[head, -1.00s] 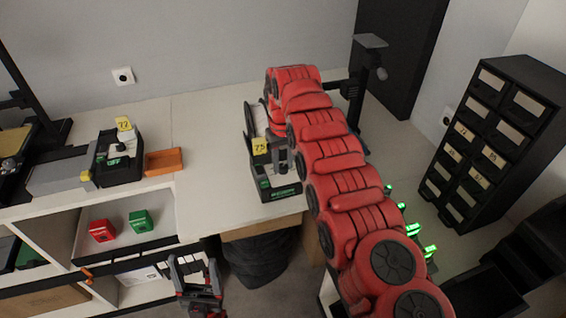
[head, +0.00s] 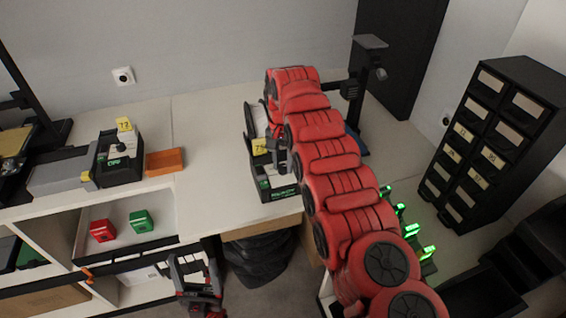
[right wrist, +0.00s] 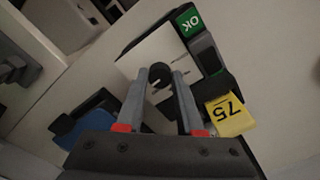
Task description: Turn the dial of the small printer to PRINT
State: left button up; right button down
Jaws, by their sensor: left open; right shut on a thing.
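The small black printer with the yellow 75 tag (head: 259,146) stands on the white counter, its front (head: 279,188) facing me. In the right wrist view its white top (right wrist: 150,52) carries a round black dial (right wrist: 159,73), and a green OK label (right wrist: 189,21) shows at one edge. My right gripper (right wrist: 160,78) is shut on the dial, one finger on each side. The dial's pointer setting cannot be read. In the head view my red right arm hides part of the printer. My left gripper (head: 190,264) is open and empty, low in front of the shelves.
A second printer-like device with a 77 tag (head: 124,124) stands left, beside an orange tray (head: 164,160). Red (head: 102,231) and green (head: 141,221) boxes lie in a shelf compartment. A black drawer cabinet (head: 490,140) stands right, near green-lit devices (head: 412,230).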

aim_at(283, 167)
jog(key=shift+m, duration=0.5)
jog(key=c, duration=0.5)
grip_release()
jog(key=shift+c, duration=0.2)
jog(key=shift+r, duration=0.15)
notch_tip(283, 167, up, 17)
jog(key=p, duration=1.6)
jog(key=shift+p, duration=0.35)
